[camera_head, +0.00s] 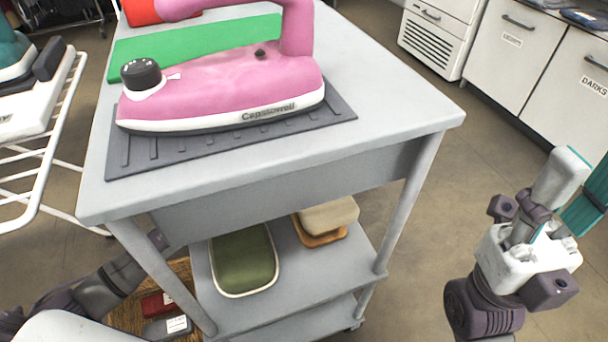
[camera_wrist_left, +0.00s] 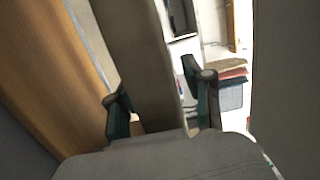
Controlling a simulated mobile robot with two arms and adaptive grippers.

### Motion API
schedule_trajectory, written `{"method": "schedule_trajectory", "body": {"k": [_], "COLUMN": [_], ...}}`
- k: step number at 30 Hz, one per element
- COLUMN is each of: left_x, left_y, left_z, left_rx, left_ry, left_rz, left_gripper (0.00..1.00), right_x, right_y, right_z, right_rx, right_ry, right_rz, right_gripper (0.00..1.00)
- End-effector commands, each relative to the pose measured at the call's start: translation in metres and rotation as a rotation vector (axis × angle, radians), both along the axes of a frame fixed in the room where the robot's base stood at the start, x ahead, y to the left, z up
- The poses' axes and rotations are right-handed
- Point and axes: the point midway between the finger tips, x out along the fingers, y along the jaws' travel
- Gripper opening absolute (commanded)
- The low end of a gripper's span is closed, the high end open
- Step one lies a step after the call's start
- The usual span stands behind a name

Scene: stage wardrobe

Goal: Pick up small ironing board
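An olive-green padded board with a cream rim (camera_head: 243,262), which looks like the small ironing board, lies on the cart's middle shelf. My left arm comes in from the lower left and passes behind the cart's front left leg. Its gripper is hidden under the tabletop in the head view. In the left wrist view the left gripper (camera_wrist_left: 155,80) has its fingers apart, with a grey-brown slab or post between them; I cannot tell what it is. My right gripper (camera_head: 535,225) is in the air right of the cart, away from the board; its finger opening is unclear.
The grey cart (camera_head: 400,110) carries a pink iron (camera_head: 225,85) on a dark ribbed mat (camera_head: 335,110), and a green slab (camera_head: 200,38). A tan block (camera_head: 328,215) lies beside the board. A wicker basket (camera_head: 128,318) stands low left. Floor is free to the right.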

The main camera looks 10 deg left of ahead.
Motion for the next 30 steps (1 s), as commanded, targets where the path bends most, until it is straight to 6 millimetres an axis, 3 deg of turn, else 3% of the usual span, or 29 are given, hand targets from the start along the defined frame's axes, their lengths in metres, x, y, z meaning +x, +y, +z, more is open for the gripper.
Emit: {"method": "schedule_trajectory", "body": {"k": [1, 8, 23, 30], "left_x": [0.0, 0.0, 0.0, 0.0], "left_y": [0.0, 0.0, 0.0, 0.0], "left_z": [0.0, 0.0, 0.003, 0.014], "left_rx": [0.0, 0.0, -0.002, -0.002], "left_ry": [0.0, 0.0, -0.003, -0.005], "left_rz": [0.0, 0.0, 0.0, 0.0], "left_gripper": [0.37, 0.0, 0.0, 0.0], "right_x": [0.0, 0.0, 0.0, -0.001], "right_y": [0.0, 0.0, 0.0, -0.001], "right_z": [0.0, -0.001, -0.001, 0.003], "right_rx": [0.001, 0.0, 0.0, 0.002], "right_ry": [0.001, 0.005, 0.006, 0.015], "right_rz": [0.0, 0.0, 0.0, 0.0], "right_gripper": [0.4, 0.4, 0.4, 0.4]}}
